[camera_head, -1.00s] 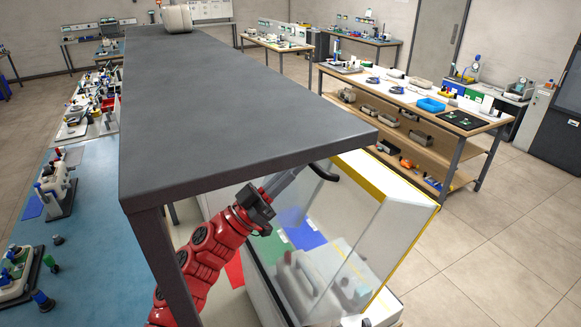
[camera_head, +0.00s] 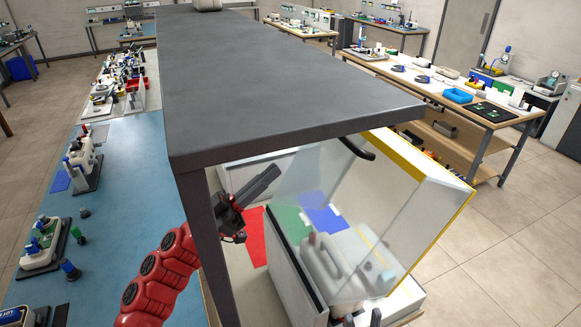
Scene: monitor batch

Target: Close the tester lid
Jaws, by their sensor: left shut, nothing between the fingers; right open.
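The tester (camera_head: 307,282) is a pale box below and to the right of the dark shelf. Its clear lid (camera_head: 345,215), with a yellow edge and a black curved handle (camera_head: 357,148), stands raised and tilted. A pale device and green and blue panels show through it. My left gripper (camera_head: 274,172), on the red arm, is shut and empty left of the lid, apart from the handle, by the shelf's leg. Two dark tips of what seems to be my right gripper (camera_head: 362,319) show at the bottom edge, apart, in front of the tester; the rest is out of frame.
The thick dark shelf top (camera_head: 270,90) overhangs close above my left gripper, and its leg (camera_head: 208,235) stands beside my arm. A blue bench (camera_head: 130,180) with several devices lies left. Open floor (camera_head: 510,240) lies right.

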